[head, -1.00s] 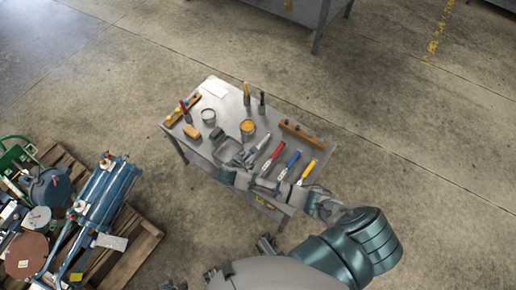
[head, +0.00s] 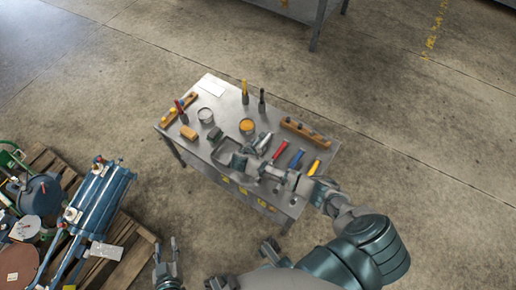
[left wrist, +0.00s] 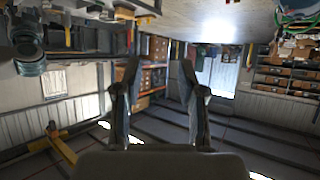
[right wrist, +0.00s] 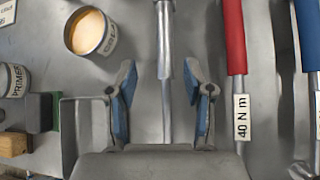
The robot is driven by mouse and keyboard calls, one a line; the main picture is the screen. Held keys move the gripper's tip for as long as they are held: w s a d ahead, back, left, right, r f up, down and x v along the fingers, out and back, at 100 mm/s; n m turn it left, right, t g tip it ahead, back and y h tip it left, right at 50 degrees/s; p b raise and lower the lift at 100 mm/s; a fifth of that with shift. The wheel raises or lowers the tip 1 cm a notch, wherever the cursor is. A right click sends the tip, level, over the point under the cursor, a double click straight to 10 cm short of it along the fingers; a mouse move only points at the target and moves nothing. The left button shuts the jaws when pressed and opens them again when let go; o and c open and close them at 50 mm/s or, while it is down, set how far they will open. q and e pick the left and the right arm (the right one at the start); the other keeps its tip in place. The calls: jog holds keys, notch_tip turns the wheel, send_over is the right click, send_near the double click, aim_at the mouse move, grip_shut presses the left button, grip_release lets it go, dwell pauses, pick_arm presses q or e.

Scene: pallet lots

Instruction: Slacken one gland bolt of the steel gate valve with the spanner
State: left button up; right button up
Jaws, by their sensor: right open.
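My right gripper (head: 258,150) is over the tool table, with its fingers apart. In the right wrist view its fingers (right wrist: 165,95) stand on either side of a bare steel shank (right wrist: 165,70), apart from it. This shank may be the spanner; its ends are hidden or cut off. My left gripper (head: 168,256) is at the bottom of the head view, between pallet and table. In the left wrist view its fingers (left wrist: 157,85) are apart and empty. I cannot pick out the steel gate valve for sure among the blue equipment (head: 98,203) on the pallet at left.
The grey table (head: 222,104) carries red (head: 280,150), blue (head: 297,158) and yellow (head: 315,167) handled tools beside my right gripper. An open tin (head: 247,127) and a wooden holder (head: 306,134) stand behind. The pallet (head: 128,252) is loaded; floor separates it from the table.

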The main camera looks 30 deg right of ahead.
aim_at(261, 145)
jog(key=shift+d+f, duration=0.15)
jog(key=shift+f, duration=0.15)
jog(key=b+x, duration=0.2)
jog(key=x, duration=0.2)
jog(key=shift+s+d+f+b, duration=0.2)
jog(key=shift+d+f+b, duration=0.1)
jog(key=shift+b, duration=0.1)
jog(key=shift+r, duration=0.1)
jog(key=shift+c, duration=0.8)
pick_arm(q)
jog(key=w+d+r+t+h, duration=0.1)
jog(key=w+r+t, duration=0.2)
jog(key=r+t, duration=0.2)
jog(key=shift+d+r+t+h, duration=0.3)
jog(key=shift+r, duration=0.6)
pick_arm(e)
jog(key=shift+w, duration=0.1)
grip_shut()
